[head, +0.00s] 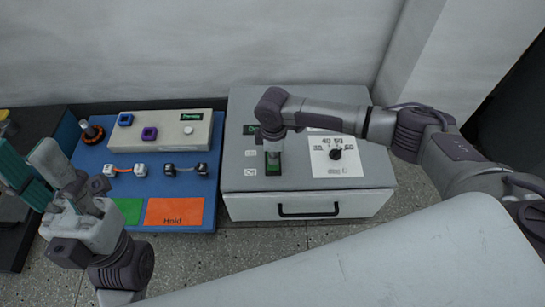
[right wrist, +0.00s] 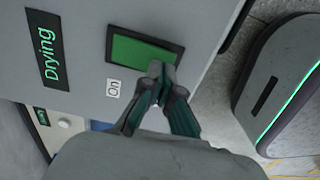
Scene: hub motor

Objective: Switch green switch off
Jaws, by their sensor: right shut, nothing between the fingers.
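The green switch (head: 273,163) is a green rocker in a dark frame on top of the grey drying box (head: 345,186). In the right wrist view the switch (right wrist: 138,51) shows a green face, with a small "On" label beside it. My right gripper (head: 272,146) is above the switch, pointing down. In the right wrist view its closed fingertips (right wrist: 158,74) overlap one corner of the switch frame; I cannot tell whether they touch it. The fingers hold nothing. My left gripper (head: 27,155) is at the far left with its teal fingers spread apart, away from the switch.
A black dial (head: 336,154) with numbers sits right of the switch, under my right arm. The box has a drawer with a black handle (head: 309,212). A blue board (head: 92,157) with connectors, an orange "Hold" pad (head: 174,211) and a beige block (head: 160,135) lies to the left.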

